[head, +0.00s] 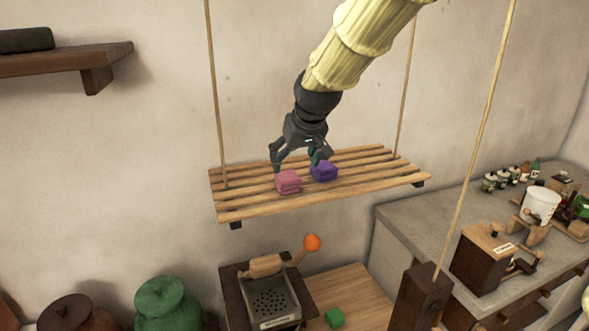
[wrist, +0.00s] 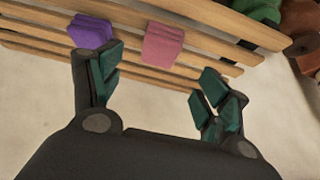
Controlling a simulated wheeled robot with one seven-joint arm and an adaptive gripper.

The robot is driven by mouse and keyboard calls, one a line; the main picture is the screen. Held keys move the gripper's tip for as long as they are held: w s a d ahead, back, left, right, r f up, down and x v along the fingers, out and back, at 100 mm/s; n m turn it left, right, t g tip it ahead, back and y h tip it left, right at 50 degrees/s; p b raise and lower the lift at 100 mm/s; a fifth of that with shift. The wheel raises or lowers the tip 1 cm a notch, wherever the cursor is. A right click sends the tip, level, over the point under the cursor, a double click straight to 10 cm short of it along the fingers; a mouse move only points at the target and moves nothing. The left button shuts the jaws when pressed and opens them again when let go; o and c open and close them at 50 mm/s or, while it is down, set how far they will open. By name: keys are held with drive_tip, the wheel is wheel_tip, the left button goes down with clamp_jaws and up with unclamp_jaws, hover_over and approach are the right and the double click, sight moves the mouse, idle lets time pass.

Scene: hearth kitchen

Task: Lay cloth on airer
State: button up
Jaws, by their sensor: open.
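The airer (head: 240,212) is a slatted wooden rack hung on ropes; its slats (wrist: 215,18) also show in the wrist view. A folded pink cloth (head: 288,182) and a folded purple cloth (head: 323,171) lie on its slats, a small gap apart. In the wrist view the purple cloth (wrist: 90,32) is at the left and the pink cloth (wrist: 162,43) is right of it. My gripper (head: 299,165) is open and empty, just above the airer near both cloths. In the wrist view its fingertips (wrist: 157,82) are wide apart, and nothing is between them.
Ropes (head: 483,95) hang around the airer. Below stand a grater-like box (head: 270,300), an orange ball (head: 312,243), a green block (head: 334,317) and a green jar (head: 168,305). A grey counter (head: 425,225) at right holds a wooden grinder (head: 482,262) and a white pot (head: 541,205).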

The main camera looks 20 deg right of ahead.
drive_tip(key=p+v, duration=0.1)
drive_tip(key=v, duration=0.2)
drive_tip(key=shift+s+r+p, duration=0.2)
drive_tip(key=shift+r+p, duration=0.05)
drive_tip(key=shift+p, duration=0.05)
idle(1.0)
